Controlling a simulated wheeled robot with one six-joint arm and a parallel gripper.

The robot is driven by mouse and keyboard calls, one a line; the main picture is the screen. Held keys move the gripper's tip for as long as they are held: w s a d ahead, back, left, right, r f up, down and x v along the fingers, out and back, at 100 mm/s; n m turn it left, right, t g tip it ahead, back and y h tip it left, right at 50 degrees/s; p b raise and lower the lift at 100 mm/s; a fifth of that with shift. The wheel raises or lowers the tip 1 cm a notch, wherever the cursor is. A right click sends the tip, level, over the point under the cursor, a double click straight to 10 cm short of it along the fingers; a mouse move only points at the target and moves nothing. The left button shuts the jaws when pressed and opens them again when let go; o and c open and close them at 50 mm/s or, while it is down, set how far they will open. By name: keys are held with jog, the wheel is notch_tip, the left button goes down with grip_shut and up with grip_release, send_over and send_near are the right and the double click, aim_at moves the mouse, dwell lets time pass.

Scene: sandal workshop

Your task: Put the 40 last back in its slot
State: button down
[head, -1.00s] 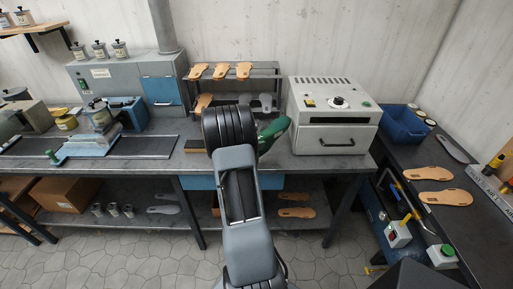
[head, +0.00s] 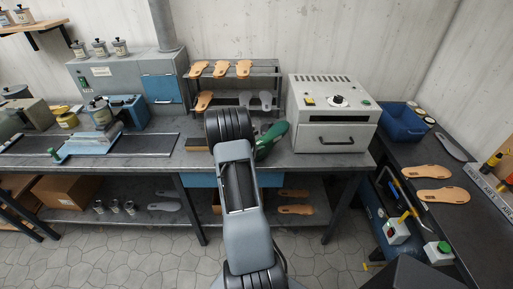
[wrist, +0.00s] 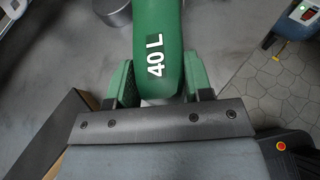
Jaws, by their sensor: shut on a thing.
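The 40 last is green, with "40 L" in white on a black label in the wrist view (wrist: 158,50). My gripper (wrist: 156,88) is shut on it, one finger on each side. In the head view the last (head: 271,141) shows just right of my arm, in front of the rack, tilted with its upper end to the right. My arm hides the fingers there. No slot marked for the last can be made out.
A two-level rack (head: 281,75) with tan and grey soles stands behind the last. A white oven (head: 335,117) is close on its right. A blue bin (head: 402,122) stands farther right.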

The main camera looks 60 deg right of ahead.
jog(key=c, duration=0.5)
grip_release()
